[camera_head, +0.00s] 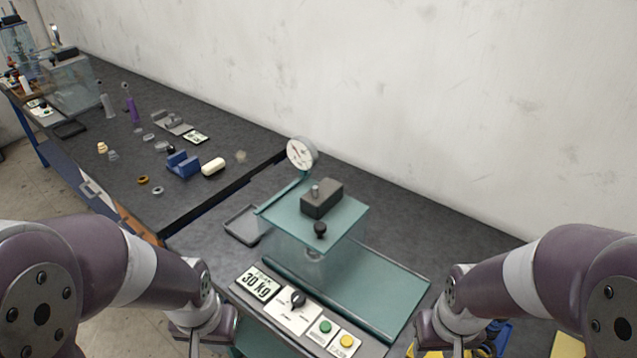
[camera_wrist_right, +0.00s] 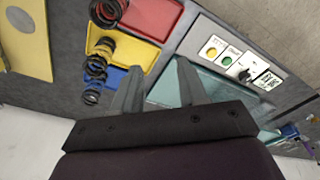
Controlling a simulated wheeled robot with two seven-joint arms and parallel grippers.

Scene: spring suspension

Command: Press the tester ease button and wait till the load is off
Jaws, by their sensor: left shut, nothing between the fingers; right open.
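The tester (camera_head: 312,225) is a teal-topped press with clear sides, a dark block on top and a round dial gauge (camera_head: 301,154). Its front panel carries a 30 kg plate (camera_head: 257,284), a black knob (camera_head: 298,298), a green button (camera_head: 325,326) and a yellow button (camera_head: 347,341), whose small label seems to read EASE. The yellow button also shows in the right wrist view (camera_wrist_right: 211,53). My left gripper (camera_head: 195,347) is shut and empty, left of the panel, mostly cut off by the lower edge. My right gripper (camera_wrist_right: 157,65) is open and empty, apart from the buttons.
A second bench (camera_head: 110,165) at left carries small parts, including a blue block (camera_head: 183,166). A white wall stands behind.

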